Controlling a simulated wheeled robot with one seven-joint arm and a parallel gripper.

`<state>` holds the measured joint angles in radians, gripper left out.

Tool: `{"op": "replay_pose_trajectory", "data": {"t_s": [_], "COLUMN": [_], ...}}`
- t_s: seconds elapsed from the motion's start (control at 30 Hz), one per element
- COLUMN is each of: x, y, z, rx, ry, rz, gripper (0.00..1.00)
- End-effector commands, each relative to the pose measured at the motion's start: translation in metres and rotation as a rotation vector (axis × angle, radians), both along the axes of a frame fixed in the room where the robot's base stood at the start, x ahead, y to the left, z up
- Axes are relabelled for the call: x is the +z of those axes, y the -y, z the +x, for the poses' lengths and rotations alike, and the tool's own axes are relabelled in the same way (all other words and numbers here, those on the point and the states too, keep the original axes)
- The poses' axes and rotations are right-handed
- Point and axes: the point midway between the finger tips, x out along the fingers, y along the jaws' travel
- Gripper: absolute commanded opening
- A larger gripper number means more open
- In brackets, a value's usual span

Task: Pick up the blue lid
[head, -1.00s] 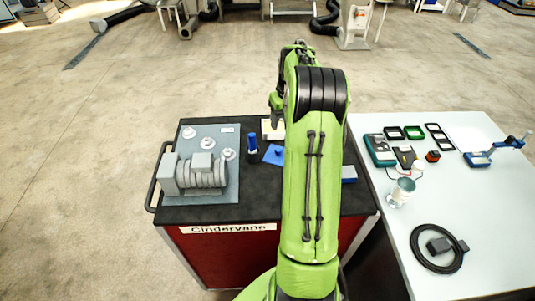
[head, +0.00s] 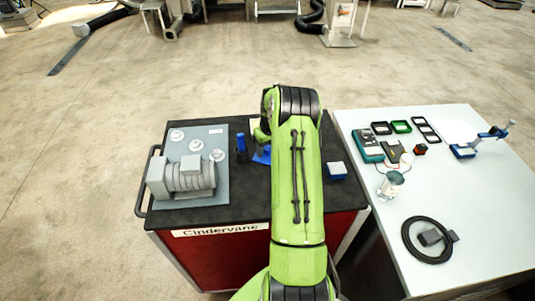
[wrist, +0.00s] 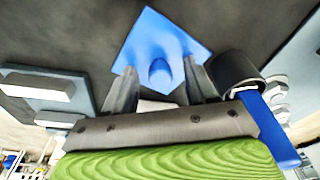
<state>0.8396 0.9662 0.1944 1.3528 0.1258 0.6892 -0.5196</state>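The blue lid (wrist: 172,32) is a flat blue square with a round knob (wrist: 160,71). In the wrist view it lies just beyond my gripper (wrist: 163,82), and the knob shows between the two grey fingers. The fingers are apart, with a gap visible on either side of the knob. In the head view the lid (head: 262,156) lies on the black cart top, partly hidden by my green arm. The fingers are hidden there.
A blue-and-black upright cylinder (head: 241,149) stands close to the lid, and shows beside my right finger in the wrist view (wrist: 272,137). A blue-and-white box (head: 337,170) is right of my arm. A grey motor-like machine (head: 185,178) sits on a plate at left.

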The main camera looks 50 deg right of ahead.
Motion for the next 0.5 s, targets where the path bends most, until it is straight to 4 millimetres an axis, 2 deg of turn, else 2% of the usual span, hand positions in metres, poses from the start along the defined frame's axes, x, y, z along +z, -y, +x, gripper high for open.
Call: {"op": "replay_pose_trajectory", "data": {"t_s": [0.03,0.37,0.5], "x": [0.0001,0.0003,0.0005], "y": [0.0,-0.0002,-0.0001], "z": [-0.0001,-0.0002,-0.0001], "rx": [0.0,0.0,0.0], "ry": [0.0,-0.001,0.0], "rz": [0.0,0.0,0.0], "gripper": [0.5,0.0,0.0]}}
